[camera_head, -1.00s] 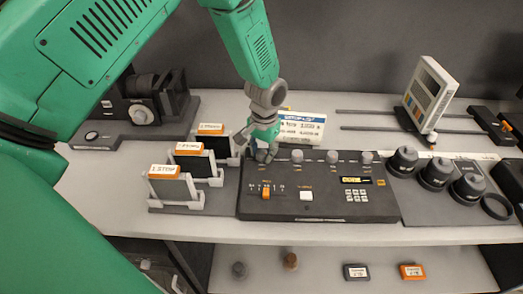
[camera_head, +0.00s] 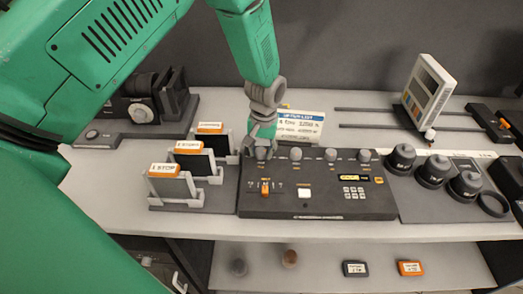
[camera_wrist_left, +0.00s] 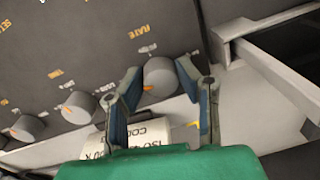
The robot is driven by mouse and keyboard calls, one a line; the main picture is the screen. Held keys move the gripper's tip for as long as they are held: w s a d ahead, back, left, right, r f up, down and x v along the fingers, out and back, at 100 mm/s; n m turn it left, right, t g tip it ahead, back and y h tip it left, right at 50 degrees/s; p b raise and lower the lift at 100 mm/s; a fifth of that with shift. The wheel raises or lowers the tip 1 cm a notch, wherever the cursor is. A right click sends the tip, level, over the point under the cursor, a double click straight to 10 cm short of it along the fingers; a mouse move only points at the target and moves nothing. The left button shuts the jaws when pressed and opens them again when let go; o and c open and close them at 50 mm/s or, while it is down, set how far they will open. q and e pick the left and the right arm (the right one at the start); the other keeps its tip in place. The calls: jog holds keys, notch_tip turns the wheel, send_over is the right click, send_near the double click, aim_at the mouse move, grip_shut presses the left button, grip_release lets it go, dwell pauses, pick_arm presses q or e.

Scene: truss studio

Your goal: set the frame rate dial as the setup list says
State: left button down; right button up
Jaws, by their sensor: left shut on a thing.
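The dark control panel (camera_head: 290,205) lies flat on the table. The frame rate dial (camera_wrist_left: 160,80) is a grey knob with an orange pointer, beside the orange RATE lettering in the left wrist view. My left gripper (camera_head: 262,152) reaches down to the leftmost knob and mostly hides it in the head view. In the left wrist view my left gripper (camera_wrist_left: 158,76) has its fingers on both sides of the dial, shut on it. The setup list card (camera_head: 300,126) stands behind the panel, partly covered by my gripper; its small text is hard to read. My right gripper is not seen.
More grey knobs (camera_head: 331,154) run along the panel's back edge, with an orange slider (camera_head: 264,190) in front. Slotted holders with orange-labelled plates (camera_head: 172,185) stand close on the left. Black lenses (camera_head: 434,172) stand right. A lower shelf (camera_head: 320,262) is below.

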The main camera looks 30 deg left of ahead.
aim_at(264, 149)
pick_arm(q)
jog(key=shift+w+r, duration=0.25)
jog(key=shift+w, duration=0.1)
jog(key=c, duration=1.4)
grip_release()
jog(key=shift+o, duration=1.1)
jog(key=shift+f, duration=0.2)
jog(key=shift+s+a, duration=0.1)
jog(key=shift+r, duration=0.25)
notch_tip(264, 149, up, 11)
jog(key=shift+w+d+r, duration=0.15)
jog(key=shift+w+d, duration=0.05)
jog(key=shift+d, duration=0.1)
